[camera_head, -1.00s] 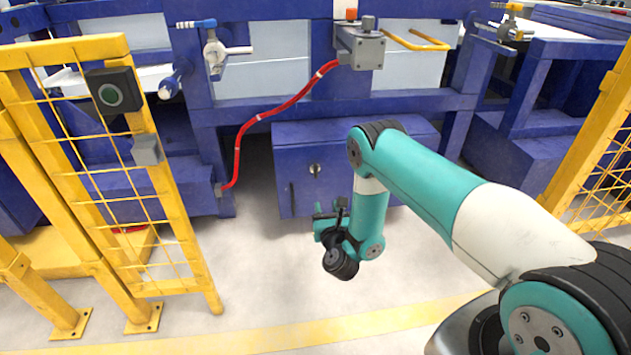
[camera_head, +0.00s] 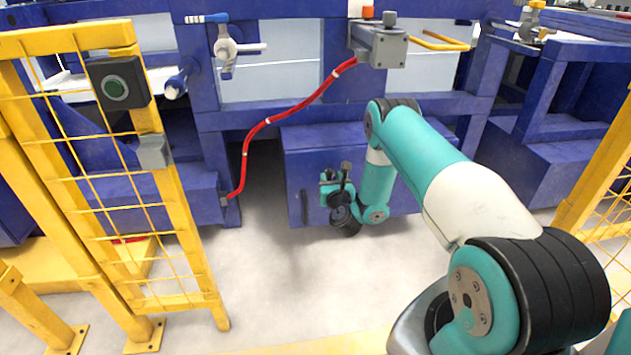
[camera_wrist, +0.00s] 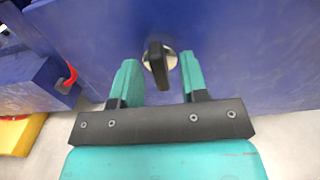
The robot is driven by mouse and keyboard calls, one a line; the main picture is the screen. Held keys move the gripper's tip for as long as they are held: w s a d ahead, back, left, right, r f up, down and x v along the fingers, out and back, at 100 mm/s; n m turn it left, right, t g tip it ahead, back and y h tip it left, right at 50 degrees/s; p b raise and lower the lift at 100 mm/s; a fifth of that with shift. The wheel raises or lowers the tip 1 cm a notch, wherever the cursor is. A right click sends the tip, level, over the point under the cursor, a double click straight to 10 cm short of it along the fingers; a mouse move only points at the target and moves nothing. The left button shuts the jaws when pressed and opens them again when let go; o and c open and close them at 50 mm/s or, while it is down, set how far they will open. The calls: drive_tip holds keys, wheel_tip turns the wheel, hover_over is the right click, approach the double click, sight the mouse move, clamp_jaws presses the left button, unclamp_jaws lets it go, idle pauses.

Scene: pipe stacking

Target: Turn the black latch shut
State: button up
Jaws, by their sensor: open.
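The black latch (camera_wrist: 158,64) is a small dark handle on a round silver plate, set in the blue cabinet door. In the wrist view it lies between the tips of my gripper (camera_wrist: 160,78), slightly beyond them. My gripper is open, with one teal finger on each side of the latch and a visible gap to both. The handle looks nearly upright in this view. In the head view my gripper (camera_head: 333,185) is in front of the blue cabinet (camera_head: 300,165) and hides the latch.
A red hose (camera_head: 262,122) hangs left of the cabinet. A yellow mesh gate (camera_head: 165,215) with a black box and green button (camera_head: 115,88) stands at the left. Another yellow fence (camera_head: 600,180) is at the right. The grey floor (camera_head: 270,290) in front is clear.

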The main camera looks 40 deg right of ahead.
drive_tip(key=shift+c, duration=0.4)
clamp_jaws()
drive_tip(key=shift+n, duration=0.3)
drive_tip(key=n, duration=0.3)
drive_tip(key=shift+n, duration=0.3)
drive_tip(key=n, duration=0.4)
drive_tip(key=shift+w+a+f, duration=0.1)
drive_tip(key=shift+a+f, duration=0.05)
drive_tip(key=n, duration=0.5)
drive_tip(key=shift+b, duration=0.35)
drive_tip(key=n, duration=0.4)
drive_tip(key=shift+f+n, duration=0.1)
drive_tip(key=shift+n, duration=0.2)
